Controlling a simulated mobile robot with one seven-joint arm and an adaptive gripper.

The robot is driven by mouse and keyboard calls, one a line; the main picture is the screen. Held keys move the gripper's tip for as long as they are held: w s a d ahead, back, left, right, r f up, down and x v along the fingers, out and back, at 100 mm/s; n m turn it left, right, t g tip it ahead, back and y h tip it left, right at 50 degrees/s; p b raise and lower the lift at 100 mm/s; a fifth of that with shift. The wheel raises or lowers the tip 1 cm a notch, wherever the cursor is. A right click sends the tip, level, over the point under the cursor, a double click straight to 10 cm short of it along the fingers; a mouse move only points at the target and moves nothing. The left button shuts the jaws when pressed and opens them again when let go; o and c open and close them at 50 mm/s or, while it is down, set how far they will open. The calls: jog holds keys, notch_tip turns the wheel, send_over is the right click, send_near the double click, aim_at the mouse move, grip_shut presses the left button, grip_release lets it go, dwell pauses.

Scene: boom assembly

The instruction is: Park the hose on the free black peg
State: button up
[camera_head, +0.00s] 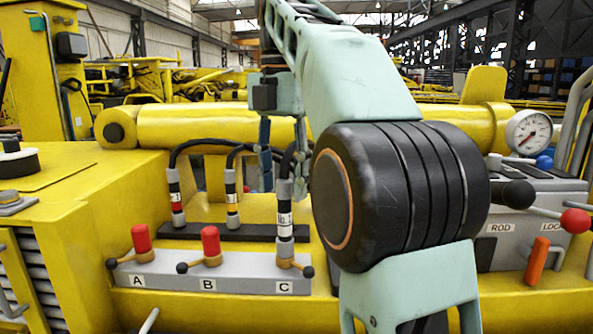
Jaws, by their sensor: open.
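A black hose with a grey coupling and a white label (284,217) stands upright at port C of the grey valve block (205,285). Its lower end meets the block beside an orange lever with a black knob. My gripper (284,168) is open, pointing down, with one finger on each side of this hose's upper part; I cannot tell whether they touch it. Two other hoses, left (176,197) and middle (232,200), stand upright on the black rail (205,232) behind the block. No free black peg can be made out; the rail's right part is partly hidden behind the hose at C.
Red caps cover port A (141,238) and port B (210,241), each beside an orange lever. A yellow cylinder (205,125) runs behind the hoses. My arm hides the centre right. A pressure gauge (528,132) and a lever panel (530,210) stand at right.

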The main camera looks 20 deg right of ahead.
aim_at(286, 233)
jog(key=shift+w+d, duration=0.3)
jog(key=shift+d, duration=0.05)
notch_tip(286, 233, down, 11)
jog(key=b, duration=0.2)
jog(key=shift+r+b, duration=0.15)
jog(key=shift+b, duration=0.25)
grip_shut()
dwell(0.4)
